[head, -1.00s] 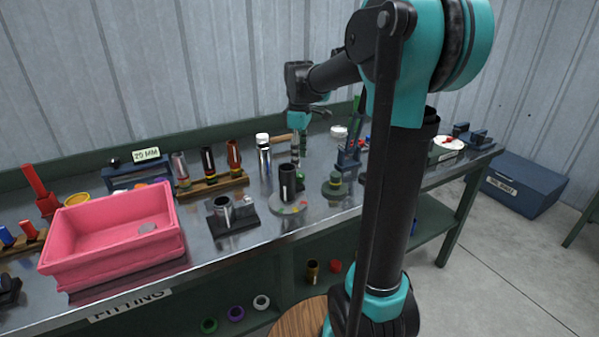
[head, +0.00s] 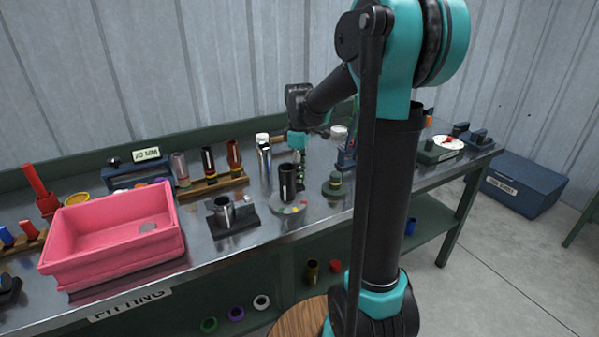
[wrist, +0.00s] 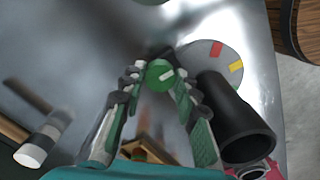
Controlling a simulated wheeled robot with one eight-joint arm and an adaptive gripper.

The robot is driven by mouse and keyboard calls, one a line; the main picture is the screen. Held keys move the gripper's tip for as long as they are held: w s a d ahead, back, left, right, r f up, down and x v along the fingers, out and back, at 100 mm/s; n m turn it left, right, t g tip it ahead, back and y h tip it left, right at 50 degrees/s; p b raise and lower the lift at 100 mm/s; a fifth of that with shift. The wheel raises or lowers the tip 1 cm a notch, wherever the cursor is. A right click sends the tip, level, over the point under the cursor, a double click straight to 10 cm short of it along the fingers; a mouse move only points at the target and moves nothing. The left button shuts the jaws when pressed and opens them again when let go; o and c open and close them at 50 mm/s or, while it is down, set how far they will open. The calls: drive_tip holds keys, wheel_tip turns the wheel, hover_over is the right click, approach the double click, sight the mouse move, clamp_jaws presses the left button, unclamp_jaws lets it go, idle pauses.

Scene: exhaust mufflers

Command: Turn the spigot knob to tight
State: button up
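The spigot knob (wrist: 159,73) is a green round cap with a white mark, seen in the wrist view between my fingertips. Beside it, a grey disc (wrist: 213,58) with red and yellow marks carries a black cylinder (wrist: 245,132); the disc (head: 287,209) and cylinder (head: 288,182) also show in the head view. My gripper (wrist: 157,74) points down with its fingers apart, one on each side of the knob. No firm contact can be made out. In the head view my gripper (head: 300,158) is just behind the black cylinder, which partly hides the knob.
A silver bottle with a white cap (head: 264,158) stands left of my gripper. A green round stand (head: 336,188) is to its right. A small black fixture (head: 234,220), a wooden rack (head: 212,185) and a pink bin (head: 115,238) lie farther left on the metal bench.

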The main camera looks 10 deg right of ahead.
drive_tip(key=c, duration=0.5)
drive_tip(key=shift+m, duration=0.3)
drive_tip(key=m, duration=1.7)
drive_tip(key=shift+m, duration=0.3)
